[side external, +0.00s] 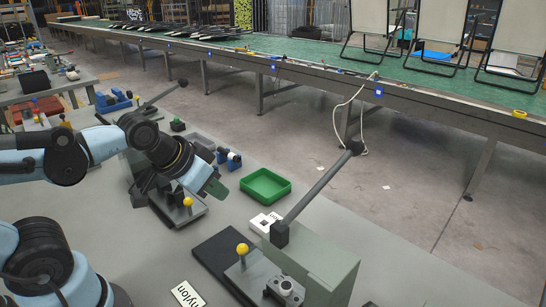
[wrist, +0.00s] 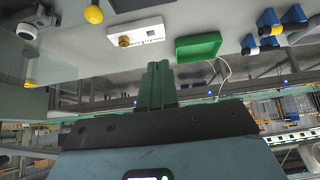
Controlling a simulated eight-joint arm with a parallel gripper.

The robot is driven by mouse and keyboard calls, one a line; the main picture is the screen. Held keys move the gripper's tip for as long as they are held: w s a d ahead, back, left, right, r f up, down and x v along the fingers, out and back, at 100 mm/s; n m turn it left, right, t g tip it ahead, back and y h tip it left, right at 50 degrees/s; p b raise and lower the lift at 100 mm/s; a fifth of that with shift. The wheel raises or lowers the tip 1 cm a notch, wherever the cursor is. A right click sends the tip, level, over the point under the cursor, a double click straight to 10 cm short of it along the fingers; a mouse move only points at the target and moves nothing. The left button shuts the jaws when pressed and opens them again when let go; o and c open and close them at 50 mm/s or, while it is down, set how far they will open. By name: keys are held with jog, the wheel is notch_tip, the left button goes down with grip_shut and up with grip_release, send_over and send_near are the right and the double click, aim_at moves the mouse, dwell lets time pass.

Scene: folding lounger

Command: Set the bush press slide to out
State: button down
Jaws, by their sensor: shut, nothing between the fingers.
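A grey-green press (side external: 318,262) with a long dark lever (side external: 318,187) stands at the front of the bench. Beside its base is a slide plate with a yellow ball knob (side external: 242,249) and a round metal fitting (side external: 286,287). A second, smaller station with a yellow knob (side external: 187,202) stands farther back, partly behind my arm. I cannot tell from any label which is the bush press. My gripper (side external: 216,189) is shut and empty, above the bench between that station and the green tray. In the wrist view my gripper (wrist: 158,80) has its green fingers together; a yellow knob (wrist: 94,14) shows upper left, apart from them.
A green tray (side external: 265,186) lies right of my gripper. A white block (side external: 265,223) sits by the front press; it also shows in the wrist view (wrist: 138,33). Blue fixtures (side external: 230,158) stand behind. A "nylon" label (side external: 187,293) lies in front. The raised levers are obstacles.

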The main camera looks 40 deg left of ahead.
aim_at(241, 245)
dwell(0.3)
jog(key=c, duration=1.5)
grip_release()
jog(key=shift+d, duration=0.1)
jog(key=shift+o, duration=1.1)
jog(key=shift+d+r+g, duration=0.1)
jog(key=shift+d+g, duration=0.15)
jog(key=shift+g, duration=0.25)
jog(key=o, duration=0.3)
jog(key=d+g, duration=0.1)
jog(key=d+n+g+h, duration=0.1)
jog(key=g, duration=0.1)
jog(key=d+n+g, duration=0.1)
jog(key=shift+s+d+r+g+h, duration=0.25)
jog(key=shift+r+g+h, duration=0.05)
jog(key=shift+r+h, duration=0.1)
jog(key=shift+g, duration=0.6)
jog(key=shift+d+f, duration=0.55)
jog(key=shift+f, duration=1.35)
jog(key=shift+d+f, duration=0.55)
jog(key=shift+f, duration=1.4)
jog(key=shift+d+f, duration=0.55)
jog(key=shift+f, duration=1.35)
grip_shut()
